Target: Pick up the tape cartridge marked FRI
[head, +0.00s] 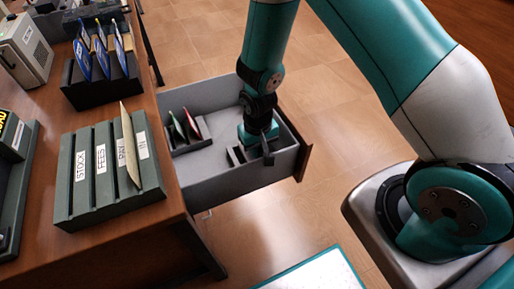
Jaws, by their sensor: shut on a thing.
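My gripper (262,146) reaches down into an open grey drawer (225,180) that sticks out from the desk. It is shut on a small dark object at the drawer's right end, beside a small slotted holder (237,156). The object is mostly hidden by the gripper. I cannot read any FRI mark, so I cannot tell whether it is the tape cartridge or whether it is clear of the drawer floor.
A small rack (190,140) with red and green cards stands in the drawer's left part. On the desk are a slotted sorter (108,190) labelled STOCK, FEES, PAY and IN with one cream envelope, and a dark rack (100,88) of blue cards. Drawer walls surround my gripper.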

